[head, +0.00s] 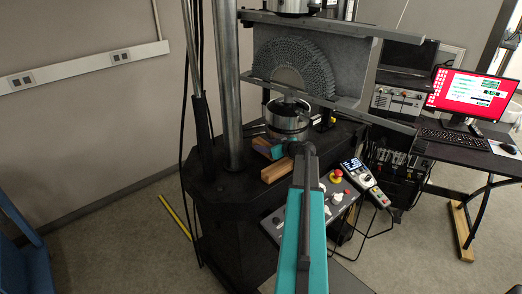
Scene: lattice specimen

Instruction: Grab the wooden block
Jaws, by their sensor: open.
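A light brown wooden block (277,170) lies on the black machine base, just left of centre in the head view. It sits near the base's front edge, below and left of the round metal fixture (287,118). The teal and black arm link in the lower middle is mine, and its dark far end is just right of the block. I cannot make out any gripper fingers in this view.
A steel column (228,80) stands to the left. A lattice specimen (290,68) is above. A control panel with a red button (337,173) and a handheld controller (358,172) are at right.

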